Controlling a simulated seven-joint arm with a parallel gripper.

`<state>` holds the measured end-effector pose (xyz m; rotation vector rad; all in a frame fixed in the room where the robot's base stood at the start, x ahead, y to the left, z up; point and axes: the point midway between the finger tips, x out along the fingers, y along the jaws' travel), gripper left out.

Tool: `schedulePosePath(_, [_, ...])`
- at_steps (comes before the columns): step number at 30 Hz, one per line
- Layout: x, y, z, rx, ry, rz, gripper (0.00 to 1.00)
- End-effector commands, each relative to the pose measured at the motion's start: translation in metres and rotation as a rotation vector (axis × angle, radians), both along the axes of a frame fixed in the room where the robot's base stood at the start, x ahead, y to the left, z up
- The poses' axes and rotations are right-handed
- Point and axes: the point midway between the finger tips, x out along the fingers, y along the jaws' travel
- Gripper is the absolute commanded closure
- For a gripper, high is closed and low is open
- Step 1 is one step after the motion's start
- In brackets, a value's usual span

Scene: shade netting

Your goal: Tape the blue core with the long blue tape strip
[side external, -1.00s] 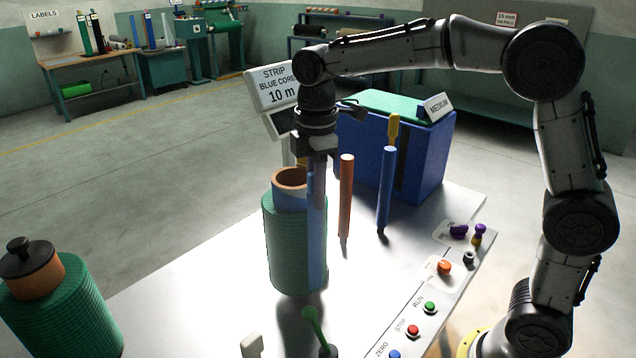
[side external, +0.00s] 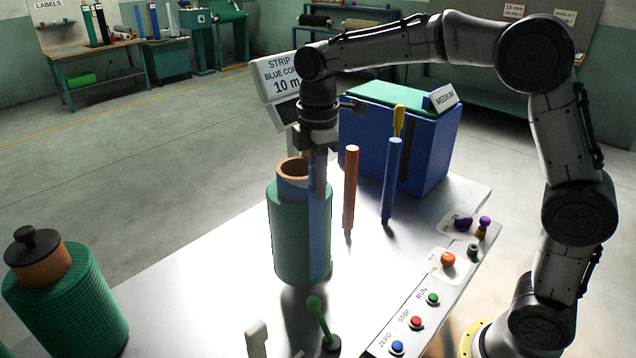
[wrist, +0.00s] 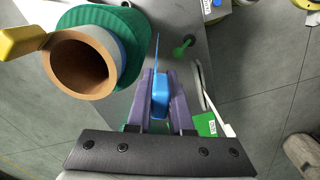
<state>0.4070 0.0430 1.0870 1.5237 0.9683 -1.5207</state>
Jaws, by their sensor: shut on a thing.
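A green netting roll (side external: 290,245) stands upright on the bench, with a blue core (side external: 292,189) and brown inner tube at its top. The core's open end shows from above in the wrist view (wrist: 124,55). My gripper (side external: 318,172) is beside the core's top, shut on the upper end of the long blue tape strip (side external: 319,235). The strip hangs upright along the roll's near right side; I cannot tell whether it touches. In the wrist view, the strip (wrist: 158,97) sits between my purple fingers (wrist: 160,76).
An orange rod (side external: 350,190) and a blue rod (side external: 391,180) stand right of the roll. A blue bin (side external: 430,150) is behind them. A green lever (side external: 319,318) and buttons (side external: 415,321) are in front. Another green roll (side external: 65,315) stands at left.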

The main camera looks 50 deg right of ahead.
Motion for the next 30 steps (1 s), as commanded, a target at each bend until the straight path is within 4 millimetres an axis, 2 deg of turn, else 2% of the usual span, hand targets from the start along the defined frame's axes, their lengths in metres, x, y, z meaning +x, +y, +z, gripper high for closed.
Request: schedulePosePath(30, [0.0102,-0.0049,0.0001,0.000,0.000,0.000,1.00])
